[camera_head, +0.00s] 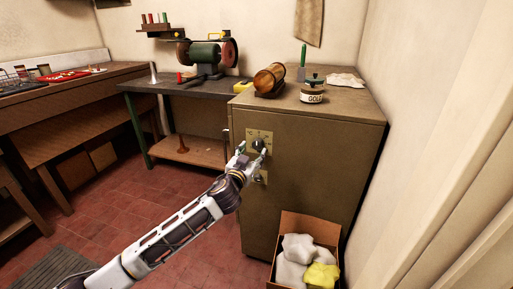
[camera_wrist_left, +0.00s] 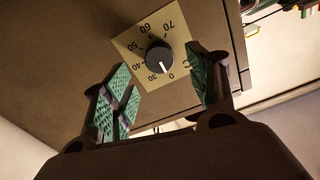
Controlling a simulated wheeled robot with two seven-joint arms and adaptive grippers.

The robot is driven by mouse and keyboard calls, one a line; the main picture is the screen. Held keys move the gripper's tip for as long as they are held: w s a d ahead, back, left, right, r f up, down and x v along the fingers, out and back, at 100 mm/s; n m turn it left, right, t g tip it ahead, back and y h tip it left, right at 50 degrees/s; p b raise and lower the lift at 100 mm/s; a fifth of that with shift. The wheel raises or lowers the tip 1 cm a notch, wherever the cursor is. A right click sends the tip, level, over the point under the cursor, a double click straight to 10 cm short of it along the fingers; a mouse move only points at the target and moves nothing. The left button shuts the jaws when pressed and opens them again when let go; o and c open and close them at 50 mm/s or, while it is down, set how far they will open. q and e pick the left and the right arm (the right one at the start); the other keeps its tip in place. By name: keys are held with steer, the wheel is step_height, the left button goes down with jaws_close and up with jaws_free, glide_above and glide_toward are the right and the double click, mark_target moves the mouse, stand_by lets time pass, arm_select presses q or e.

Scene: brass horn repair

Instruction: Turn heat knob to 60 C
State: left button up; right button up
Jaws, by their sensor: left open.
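The dark round heat knob (camera_head: 258,144) sits on a cream dial plate (camera_head: 250,136) on the upper front of the brown cabinet (camera_head: 300,185). In the left wrist view the knob (camera_wrist_left: 159,58) and plate (camera_wrist_left: 134,42) appear turned over, with numbers including 0, 30, 40, 50 and 70. The knob's white mark points down in that view, toward the 0 and 30 side. My left gripper (camera_wrist_left: 164,85) is open, one finger either side of the knob's line and a little short of it. It also shows at the knob in the head view (camera_head: 251,150). My right gripper is out of view.
A wooden barrel (camera_head: 269,79), a labelled jar (camera_head: 313,92) and a cloth (camera_head: 346,80) are on the cabinet top. An open box (camera_head: 310,224) with rags stands on the floor at the cabinet's front.

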mark_target(257, 145)
arm_select(q)
steer(key=shift+x, duration=0.8)
steer(key=shift+b+x, duration=0.3)
steer(key=shift+x, duration=1.75)
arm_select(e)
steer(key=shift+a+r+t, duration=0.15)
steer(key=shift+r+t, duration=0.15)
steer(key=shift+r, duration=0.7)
arm_select(q)
steer(key=shift+c, duration=0.2)
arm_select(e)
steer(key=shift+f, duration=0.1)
arm_select(q)
steer(key=c, duration=1)
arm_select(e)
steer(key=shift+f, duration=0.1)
